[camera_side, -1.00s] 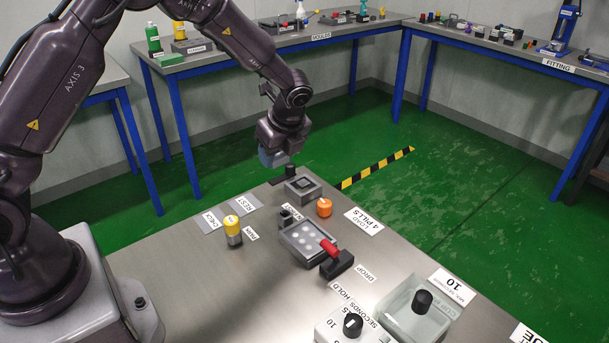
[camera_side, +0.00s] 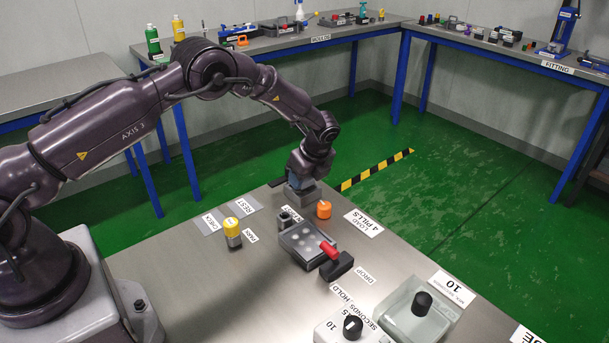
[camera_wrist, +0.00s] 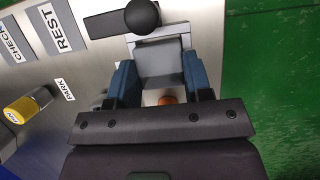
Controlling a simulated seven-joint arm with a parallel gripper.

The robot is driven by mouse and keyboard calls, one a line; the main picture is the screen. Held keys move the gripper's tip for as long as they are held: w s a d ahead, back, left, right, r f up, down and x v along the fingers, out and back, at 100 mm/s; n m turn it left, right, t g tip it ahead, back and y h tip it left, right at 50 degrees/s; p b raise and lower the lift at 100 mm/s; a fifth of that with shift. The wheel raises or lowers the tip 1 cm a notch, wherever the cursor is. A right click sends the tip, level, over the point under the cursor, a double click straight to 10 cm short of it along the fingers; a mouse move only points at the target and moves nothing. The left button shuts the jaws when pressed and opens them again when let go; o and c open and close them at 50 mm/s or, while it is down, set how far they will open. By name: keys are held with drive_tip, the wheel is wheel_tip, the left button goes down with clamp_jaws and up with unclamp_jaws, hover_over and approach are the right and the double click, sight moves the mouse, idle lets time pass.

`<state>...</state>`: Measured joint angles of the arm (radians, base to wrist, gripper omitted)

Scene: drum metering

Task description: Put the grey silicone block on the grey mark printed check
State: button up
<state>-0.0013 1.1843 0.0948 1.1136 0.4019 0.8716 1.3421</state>
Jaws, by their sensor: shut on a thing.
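My gripper (camera_side: 304,182) points down at the far end of the steel table. Its blue fingers show in the wrist view (camera_wrist: 160,82), shut on the sides of the grey block (camera_wrist: 160,62). The block also shows low under the fingers in the side view (camera_side: 303,197); whether it touches the surface below is hard to tell. The grey mark printed CHECK (camera_side: 206,224) lies flat and bare to the left, beside a similar mark printed REST (camera_side: 247,204). CHECK also shows at the wrist view's left edge (camera_wrist: 12,42).
A black knob on a dark bar (camera_wrist: 142,15) is close to the fingers. An orange piece (camera_side: 323,209) stands near the block. A yellow-topped cylinder (camera_side: 233,231) stands near CHECK. A grey plate (camera_side: 305,240) and red-handled lever (camera_side: 331,252) are nearer the camera.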

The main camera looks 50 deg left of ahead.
drive_tip(key=shift+f, duration=0.1)
drive_tip(key=o, duration=0.5)
drive_tip(key=shift+f, duration=0.1)
drive_tip(key=shift+c, duration=0.2)
drive_tip(key=o, duration=0.4)
drive_tip(key=shift+o, duration=0.2)
